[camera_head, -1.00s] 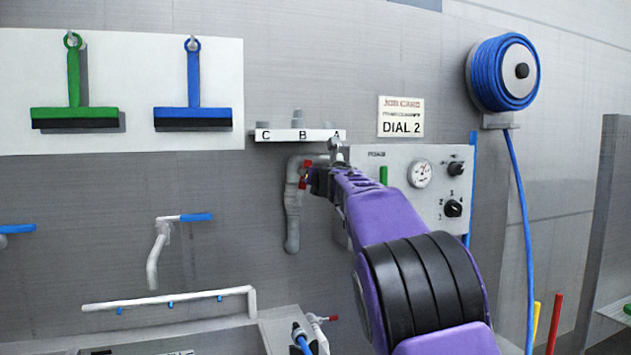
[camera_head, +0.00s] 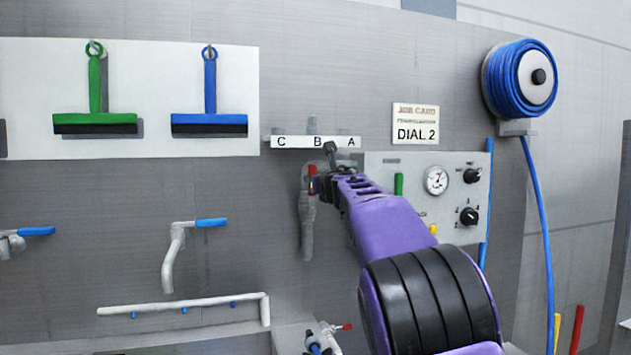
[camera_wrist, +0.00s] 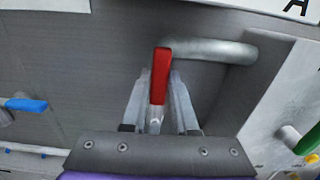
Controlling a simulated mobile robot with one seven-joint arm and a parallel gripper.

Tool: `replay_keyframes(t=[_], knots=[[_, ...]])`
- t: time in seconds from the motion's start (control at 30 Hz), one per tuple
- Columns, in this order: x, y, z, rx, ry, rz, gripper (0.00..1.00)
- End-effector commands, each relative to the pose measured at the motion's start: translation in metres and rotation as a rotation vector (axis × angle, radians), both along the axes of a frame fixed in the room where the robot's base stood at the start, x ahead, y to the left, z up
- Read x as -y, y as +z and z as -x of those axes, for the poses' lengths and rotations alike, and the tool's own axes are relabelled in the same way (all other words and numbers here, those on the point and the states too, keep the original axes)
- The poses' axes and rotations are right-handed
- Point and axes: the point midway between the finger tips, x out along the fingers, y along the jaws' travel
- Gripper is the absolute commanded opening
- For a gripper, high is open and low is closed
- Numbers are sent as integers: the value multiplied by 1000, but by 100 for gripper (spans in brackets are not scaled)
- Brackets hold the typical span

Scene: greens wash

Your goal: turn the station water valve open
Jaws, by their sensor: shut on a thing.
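The station water valve has a red lever handle (camera_wrist: 160,76) on a grey pipe (camera_wrist: 215,50). In the wrist view the handle stands between the two fingers of my gripper (camera_wrist: 158,100), which is shut on it. In the head view the red handle (camera_head: 312,178) shows just left of my gripper (camera_head: 328,184), and the grey pipe (camera_head: 307,225) hangs below it. My purple arm comes from the lower right and hides part of the valve and the control panel.
The control panel (camera_head: 464,207) with a gauge and knobs is right of my gripper. A shelf (camera_head: 297,142) lettered C, B, A is just above. A job card (camera_head: 415,123) reads DIAL 2. A blue hose reel (camera_head: 519,78) hangs at the upper right.

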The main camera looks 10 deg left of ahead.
Motion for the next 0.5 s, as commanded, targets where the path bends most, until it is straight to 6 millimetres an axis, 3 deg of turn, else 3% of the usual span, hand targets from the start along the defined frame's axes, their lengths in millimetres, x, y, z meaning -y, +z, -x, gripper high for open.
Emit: replay_keyframes(t=[0.03, 0.07, 0.2, 0.23, 0.5], knots=[[-1, 0, 0, 0, 2, 2, 0], [-1, 0, 0, 0, 2, 2, 29], [-1, -1, 0, -1, 2, 1, 54], [-1, -1, 0, -1, 2, 1, 57], [0, 0, 0, 0, 1, 0, 57]])
